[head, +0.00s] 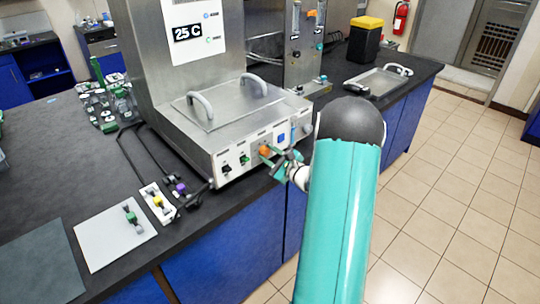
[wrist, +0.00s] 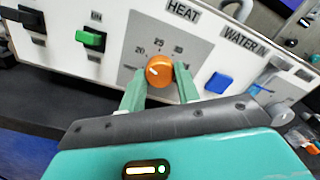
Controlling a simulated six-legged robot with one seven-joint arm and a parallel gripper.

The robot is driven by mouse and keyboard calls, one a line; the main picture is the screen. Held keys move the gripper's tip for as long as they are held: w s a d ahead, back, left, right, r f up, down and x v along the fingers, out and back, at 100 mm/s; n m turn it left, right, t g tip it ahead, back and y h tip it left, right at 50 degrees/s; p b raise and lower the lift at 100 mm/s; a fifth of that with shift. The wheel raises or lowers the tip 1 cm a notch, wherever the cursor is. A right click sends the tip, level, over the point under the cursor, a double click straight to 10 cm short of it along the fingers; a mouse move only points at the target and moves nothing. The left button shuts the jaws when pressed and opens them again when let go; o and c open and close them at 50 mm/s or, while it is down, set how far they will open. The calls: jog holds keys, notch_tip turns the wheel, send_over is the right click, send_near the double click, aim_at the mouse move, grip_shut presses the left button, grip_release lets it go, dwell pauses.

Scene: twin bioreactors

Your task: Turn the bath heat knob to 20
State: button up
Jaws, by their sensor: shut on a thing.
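The orange heat knob (wrist: 159,70) sits on the white front panel of the bath, under the word HEAT, on a grey dial plate (wrist: 190,45). Marks 20 and 25 are readable at its upper left and top. A white mark shows on the knob's left part; its exact reading is unclear. My gripper (wrist: 160,82) is shut on the knob, with one green finger on each side. In the head view the knob (head: 265,150) is partly visible beside my gripper (head: 276,160). The metal bath (head: 215,125) has a lid with two handles.
A green switch (wrist: 90,38) is left of the knob and a blue WATER IN switch (wrist: 218,83) is right. A grey tray (head: 100,235) with a green-and-grey part, and black cables, lie on the dark bench. A sink (head: 375,82) is beyond the bath. The tiled floor is clear.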

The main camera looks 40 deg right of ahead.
jog(key=o, duration=1)
jog(key=shift+s, duration=0.1)
jog(key=s, duration=1.3)
jog(key=shift+s+d, duration=0.2)
jog(key=shift+s, duration=0.15)
